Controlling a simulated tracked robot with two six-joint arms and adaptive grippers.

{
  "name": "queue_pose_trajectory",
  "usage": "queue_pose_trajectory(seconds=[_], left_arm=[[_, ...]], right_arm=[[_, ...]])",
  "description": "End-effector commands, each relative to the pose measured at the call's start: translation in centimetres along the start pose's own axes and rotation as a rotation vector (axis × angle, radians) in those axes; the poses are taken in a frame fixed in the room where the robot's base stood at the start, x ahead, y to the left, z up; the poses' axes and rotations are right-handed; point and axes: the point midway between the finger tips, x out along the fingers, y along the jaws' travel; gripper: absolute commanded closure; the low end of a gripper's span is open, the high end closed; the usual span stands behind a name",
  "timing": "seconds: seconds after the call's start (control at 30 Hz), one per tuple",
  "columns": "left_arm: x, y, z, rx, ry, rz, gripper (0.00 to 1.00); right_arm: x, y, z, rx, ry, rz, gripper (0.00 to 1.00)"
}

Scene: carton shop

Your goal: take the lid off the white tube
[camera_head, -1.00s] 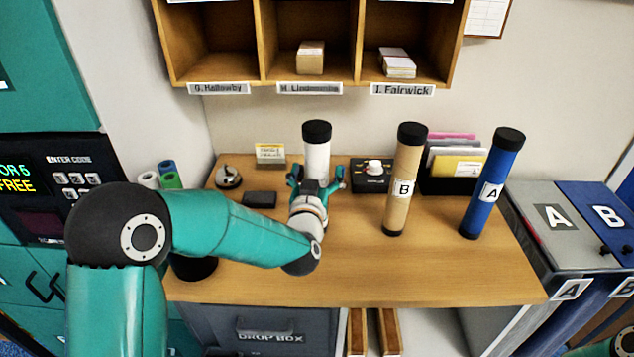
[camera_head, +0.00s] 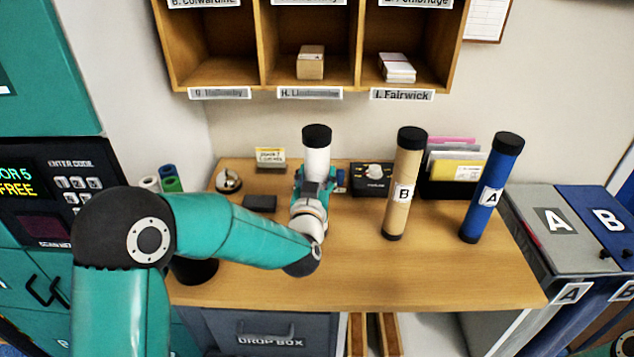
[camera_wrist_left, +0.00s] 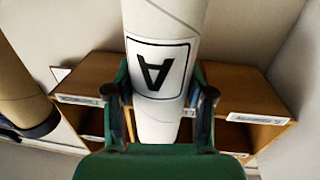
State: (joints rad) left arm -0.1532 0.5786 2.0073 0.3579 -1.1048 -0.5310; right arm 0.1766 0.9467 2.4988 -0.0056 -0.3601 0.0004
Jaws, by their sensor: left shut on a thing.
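The white tube (camera_head: 317,158) stands upright on the wooden desk, with a black lid (camera_head: 317,135) on its top end. My left gripper (camera_head: 316,182) is shut on the white tube's body, below the lid. In the left wrist view the white tube (camera_wrist_left: 165,25) runs between the two fingers and carries a label with the letter A. The lid does not show clearly there. The tube's lower part is hidden behind my gripper in the head view. My right gripper is not in view.
To the right stand a brown tube (camera_head: 405,165) marked B and a blue tube (camera_head: 495,180) marked A, both with black lids. A dark box (camera_head: 371,178), a bell (camera_head: 228,180) and a black pad (camera_head: 260,203) are nearby. The front of the desk (camera_head: 400,275) is clear.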

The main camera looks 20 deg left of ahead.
Motion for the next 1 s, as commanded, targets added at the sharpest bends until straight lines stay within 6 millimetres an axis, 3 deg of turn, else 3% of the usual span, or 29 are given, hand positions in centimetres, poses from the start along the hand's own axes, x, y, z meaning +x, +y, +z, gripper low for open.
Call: queue_pose_trajectory(seconds=[0.17,0.37,0.8,1.0], left_arm=[[0.0,0.1,-0.9,0.000,0.003,0.000,0.83],[0.0,0.0,-3.7,-0.003,0.008,0.000,0.83],[0.0,0.1,-15.3,-0.005,0.006,0.002,0.83],[0.0,0.1,-18.8,-0.002,0.003,0.001,0.83]], right_arm=[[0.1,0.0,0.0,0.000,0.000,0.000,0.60],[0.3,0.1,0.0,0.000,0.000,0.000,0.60],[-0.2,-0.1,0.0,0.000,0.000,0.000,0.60],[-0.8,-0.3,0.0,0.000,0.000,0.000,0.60]])
